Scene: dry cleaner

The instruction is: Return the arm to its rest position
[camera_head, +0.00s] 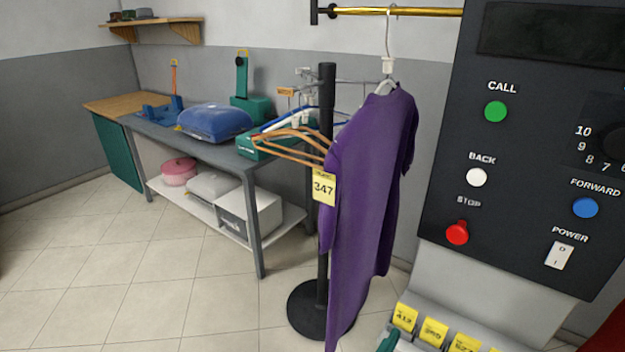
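My arm and my gripper do not show in this view, so its pose and whether it is open or shut cannot be seen. A purple garment (370,170) hangs on a hanger from a brass rail (395,11) in the middle. A yellow tag (324,188) reading 347 is at its left side.
A dark control panel (520,210) with several buttons fills the right side. Below it is a tray of yellow tags (434,331). A black stand (326,85) with hangers (290,133) stands behind the garment. A workbench (228,156) runs along the back wall. The tiled floor at left is clear.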

